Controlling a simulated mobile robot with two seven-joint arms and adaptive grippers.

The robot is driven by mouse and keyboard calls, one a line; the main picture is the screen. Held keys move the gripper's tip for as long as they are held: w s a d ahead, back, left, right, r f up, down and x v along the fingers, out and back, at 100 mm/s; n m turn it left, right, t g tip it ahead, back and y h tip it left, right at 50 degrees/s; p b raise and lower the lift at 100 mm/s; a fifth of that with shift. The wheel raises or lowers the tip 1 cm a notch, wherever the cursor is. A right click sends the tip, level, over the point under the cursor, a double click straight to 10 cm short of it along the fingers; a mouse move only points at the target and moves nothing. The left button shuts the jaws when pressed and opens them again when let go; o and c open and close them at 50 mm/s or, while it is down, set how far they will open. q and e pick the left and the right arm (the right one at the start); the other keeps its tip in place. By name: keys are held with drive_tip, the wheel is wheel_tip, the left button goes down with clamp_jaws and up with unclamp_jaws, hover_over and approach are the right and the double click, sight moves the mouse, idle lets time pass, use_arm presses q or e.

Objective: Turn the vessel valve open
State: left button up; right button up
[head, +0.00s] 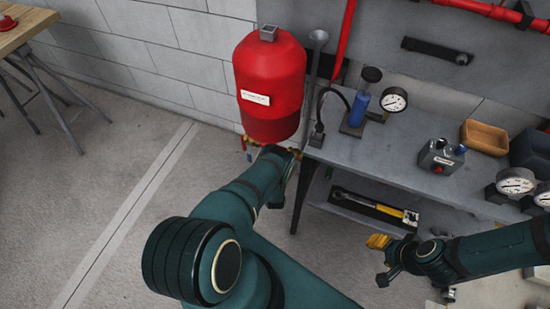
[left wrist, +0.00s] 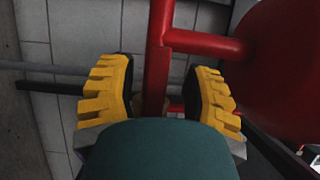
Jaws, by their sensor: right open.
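The red vessel (head: 270,80) with a white label stands against the block wall in the head view. It also shows at the right of the left wrist view (left wrist: 285,65). A red pipe (left wrist: 160,45) with a side branch towards the vessel runs between the two yellow-padded fingers of my left gripper (left wrist: 160,98). These fingers are spread apart, and I cannot tell whether they touch anything. Small brass and red fittings (head: 248,148) show below the vessel; I cannot make out the valve handle there. My right gripper (head: 380,262) is open and empty, in front of the bench.
A grey bench (head: 400,155) to the right carries gauges (head: 394,99), a blue bottle (head: 360,105), a switch box (head: 440,156) and a wooden tray (head: 484,137). A yellow-and-black tool (head: 375,205) lies on its lower shelf.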

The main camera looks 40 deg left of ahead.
use_arm(q)
drive_tip(key=v, duration=0.7)
drive_tip(key=shift+s+d, duration=0.2)
drive_tip(key=shift+s, duration=0.05)
idle(0.5)
